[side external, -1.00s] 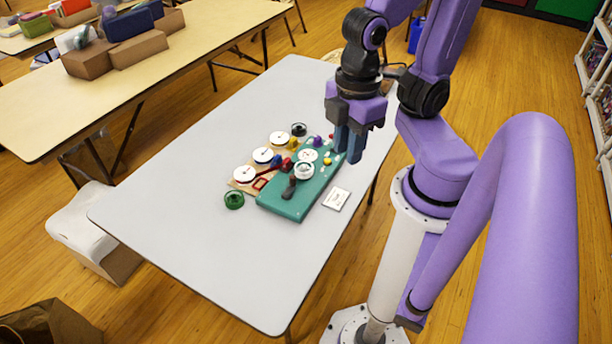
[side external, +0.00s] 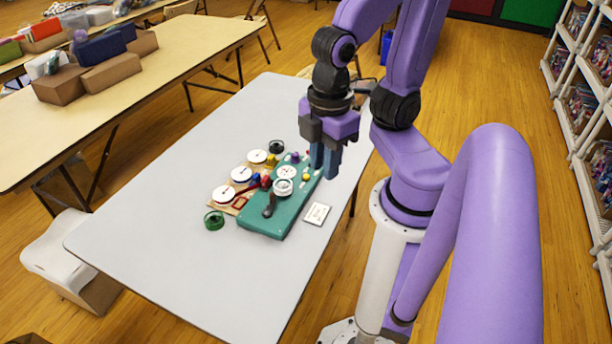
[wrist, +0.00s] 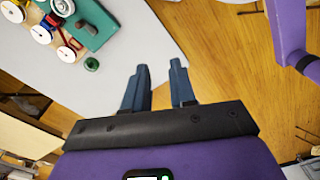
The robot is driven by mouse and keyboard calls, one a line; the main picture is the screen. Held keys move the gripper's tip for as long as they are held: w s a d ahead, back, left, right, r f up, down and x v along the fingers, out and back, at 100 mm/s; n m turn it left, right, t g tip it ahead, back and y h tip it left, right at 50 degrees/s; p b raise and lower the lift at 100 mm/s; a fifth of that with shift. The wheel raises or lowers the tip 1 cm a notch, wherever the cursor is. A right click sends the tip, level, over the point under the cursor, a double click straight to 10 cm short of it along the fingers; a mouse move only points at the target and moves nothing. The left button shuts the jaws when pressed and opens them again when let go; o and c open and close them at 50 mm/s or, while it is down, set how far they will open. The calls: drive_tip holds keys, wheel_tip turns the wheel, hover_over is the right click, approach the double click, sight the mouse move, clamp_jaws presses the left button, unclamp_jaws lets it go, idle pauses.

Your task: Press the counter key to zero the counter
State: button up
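A teal device (side external: 262,226) lies on the grey table, with a white round part (side external: 284,187), a dark lever (side external: 269,207) and small yellow and purple knobs. I cannot tell which part is the counter key. The device's end also shows at the top left of the wrist view (wrist: 103,33). My gripper (side external: 324,168) points down near the device's right far edge, seemingly above the table. In the wrist view its two blue fingers (wrist: 160,78) stand apart with nothing between them. The gripper may hide part of the device's far end in the side view.
A tan board with white dials (side external: 223,195) lies along the device's left side. A green ring (side external: 214,220) and a dark ring (side external: 276,147) lie nearby. A white card (side external: 317,213) lies at the right. The table's near part (side external: 200,270) is clear.

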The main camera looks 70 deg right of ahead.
clamp_jaws()
idle(1.5)
